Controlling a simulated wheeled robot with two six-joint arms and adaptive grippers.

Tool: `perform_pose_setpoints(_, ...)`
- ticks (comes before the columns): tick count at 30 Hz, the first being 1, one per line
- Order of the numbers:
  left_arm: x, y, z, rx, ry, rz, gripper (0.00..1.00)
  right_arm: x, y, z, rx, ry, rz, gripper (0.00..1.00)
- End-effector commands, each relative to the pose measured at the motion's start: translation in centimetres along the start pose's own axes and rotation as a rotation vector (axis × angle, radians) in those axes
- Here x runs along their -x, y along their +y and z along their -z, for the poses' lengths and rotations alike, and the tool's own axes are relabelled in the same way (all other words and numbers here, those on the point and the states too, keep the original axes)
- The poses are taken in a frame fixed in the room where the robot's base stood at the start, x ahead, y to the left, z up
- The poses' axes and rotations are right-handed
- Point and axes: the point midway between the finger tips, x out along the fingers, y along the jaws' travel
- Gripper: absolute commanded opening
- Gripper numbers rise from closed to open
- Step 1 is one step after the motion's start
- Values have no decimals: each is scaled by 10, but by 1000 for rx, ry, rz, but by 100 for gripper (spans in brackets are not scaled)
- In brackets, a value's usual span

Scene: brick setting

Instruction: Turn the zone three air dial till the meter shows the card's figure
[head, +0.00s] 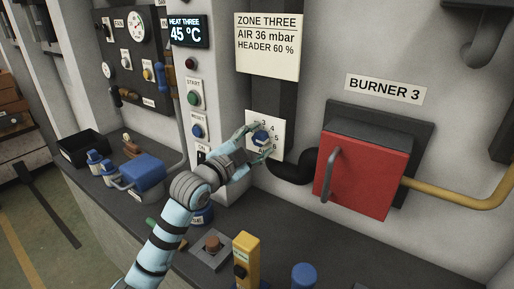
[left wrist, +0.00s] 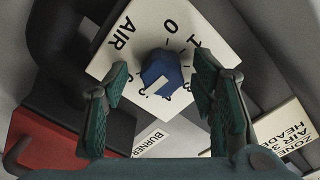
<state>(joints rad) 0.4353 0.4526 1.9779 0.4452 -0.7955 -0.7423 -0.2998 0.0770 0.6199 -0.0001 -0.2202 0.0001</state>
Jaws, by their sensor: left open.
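The air dial is a blue knob (head: 260,137) on a white numbered plate (head: 277,150) on the wall. In the left wrist view the knob (left wrist: 160,68) has a white mark on its lower side; the exact setting is unclear. My left gripper (head: 259,144) is open at the dial. In the left wrist view its fingertips (left wrist: 161,82) stand on either side of the knob, with gaps showing. The card (head: 267,47) reads ZONE THREE, AIR 36 mbar, HEADER 60 %. A round white gauge (head: 137,27) is at the upper left; its reading is too small to tell. My right gripper is not in view.
A red burner box (head: 376,174) labelled BURNER 3 with a handle stands right of the dial. A display (head: 187,32) reads HEAT THREE 45 °C. Green (head: 194,98) and blue (head: 197,131) buttons sit left. A yellow control (head: 245,258) stands on the ledge below.

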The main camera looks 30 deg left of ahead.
Motion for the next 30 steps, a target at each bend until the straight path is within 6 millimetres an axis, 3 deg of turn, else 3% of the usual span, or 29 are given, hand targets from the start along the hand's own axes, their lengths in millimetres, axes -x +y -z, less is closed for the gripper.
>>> perform_pose_setpoints(7, -2, -1, 1, -2, 0, 0, 52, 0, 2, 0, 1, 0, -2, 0)
perform_pose_setpoints(15, -1, -1, 0, -2, 0, 0, 11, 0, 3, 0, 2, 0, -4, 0)
perform_pose_setpoints(17, -1, -1, 1, -2, 0, 0, 4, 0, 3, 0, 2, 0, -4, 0)
perform_pose_setpoints(30, -1, -2, 2, 92, -3, -2, 4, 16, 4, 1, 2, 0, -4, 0)
